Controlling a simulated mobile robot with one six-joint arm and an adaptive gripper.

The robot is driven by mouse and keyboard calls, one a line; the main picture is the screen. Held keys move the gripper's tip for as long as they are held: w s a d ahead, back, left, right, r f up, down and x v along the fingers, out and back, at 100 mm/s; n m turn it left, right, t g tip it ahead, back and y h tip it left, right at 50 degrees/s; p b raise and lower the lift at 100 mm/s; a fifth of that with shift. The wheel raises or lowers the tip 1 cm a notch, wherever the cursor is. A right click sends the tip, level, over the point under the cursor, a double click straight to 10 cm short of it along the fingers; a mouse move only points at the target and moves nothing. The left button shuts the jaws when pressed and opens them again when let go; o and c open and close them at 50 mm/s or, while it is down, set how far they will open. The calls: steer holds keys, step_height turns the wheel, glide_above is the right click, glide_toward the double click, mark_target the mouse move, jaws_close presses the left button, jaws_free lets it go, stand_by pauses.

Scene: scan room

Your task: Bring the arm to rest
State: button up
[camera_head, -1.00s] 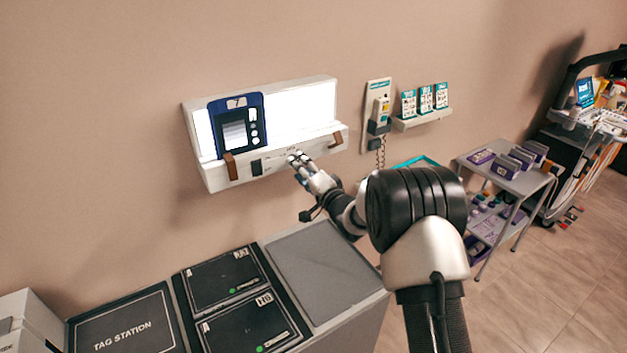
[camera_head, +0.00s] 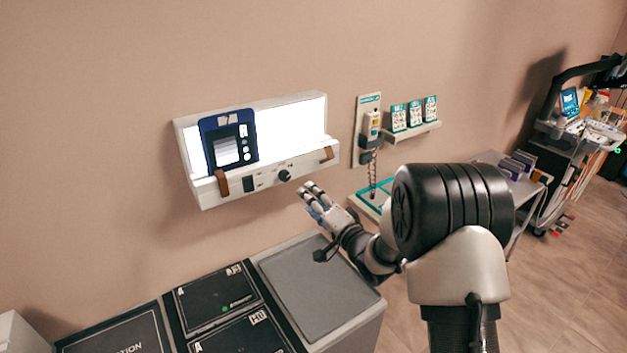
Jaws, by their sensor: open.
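My gripper (camera_head: 308,192) is open and empty, in front of the wall and just right of and below the light box's dark knob. The light box (camera_head: 290,120) is a lit white panel on the wall, with a blue-framed device (camera_head: 229,140) against its left part. The round dark knob (camera_head: 284,176) sits on its lower ledge and is in full view, apart from my gripper. My arm reaches up from the lower right, bent, and hides part of the things behind it.
Below stands a grey cabinet (camera_head: 318,287) with black labelled panels (camera_head: 217,296) on top. Right of the light box hang a wall phone (camera_head: 370,127) and a small shelf (camera_head: 416,131) with cards. A grey cart (camera_head: 488,158) and a dark-framed trolley (camera_head: 545,135) stand at the right.

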steer(key=s+d+r+n+g+h, duration=0.1)
steer(key=s+d+r+h, duration=0.3)
steer(key=d+r+h, duration=0.3)
steer(key=s+d+r+n+g+h+b, duration=0.2)
steer(key=s+d+r+g, duration=0.1)
steer(key=s+d, duration=0.55)
steer(key=s+f+n+g, duration=0.2)
steer(key=s+g, duration=0.1)
steer(key=s, duration=1.2)
steer(key=s+f+n+g, duration=0.2)
steer(key=s+f+g, duration=0.1)
steer(key=s, duration=1.3)
steer(key=shift+s+h, duration=0.3)
steer(key=shift+a, duration=0.1)
